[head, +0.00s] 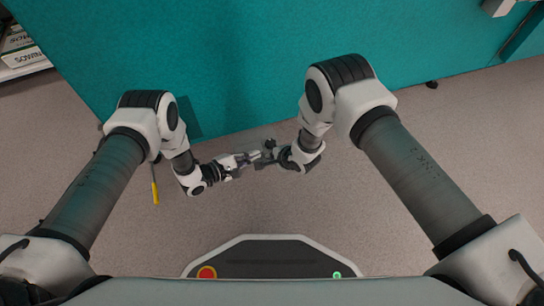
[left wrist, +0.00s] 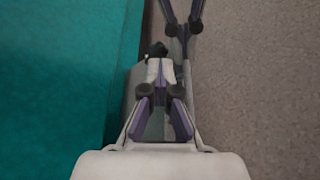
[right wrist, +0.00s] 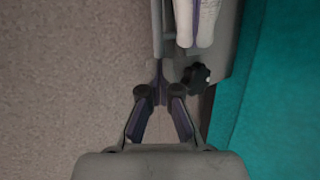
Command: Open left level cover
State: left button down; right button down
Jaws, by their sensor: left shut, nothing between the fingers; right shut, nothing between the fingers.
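The teal wall (head: 240,60) of a chamber stands in front of me. A grey part with a black knob (head: 270,143) sits low at its foot; the knob also shows in the right wrist view (right wrist: 195,77). I cannot tell whether this part is the left level cover. My left gripper (head: 256,156) is shut and empty beside the grey part. My right gripper (head: 270,161) is shut and empty close to the left one, near the knob. The fingers of both grippers nearly meet, and I cannot tell whether they touch.
A tool with a yellow handle (head: 155,192) shows beside my left arm. A shelf with boxes or books (head: 20,48) is at the far left. The grey floor (head: 255,205) between my arms is clear. A dark caster or foot (head: 431,84) shows under the teal wall at right.

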pick_arm(q)
jog(key=shift+d, duration=0.1)
pick_arm(e)
jog(key=shift+s+a+r, duration=0.25)
jog(key=shift+r, duration=0.15)
pick_arm(q)
jog(key=c, duration=1.3)
grip_release()
pick_arm(e)
jog(key=shift+a, duration=0.1)
pick_arm(q)
jog(key=shift+o, duration=0.2)
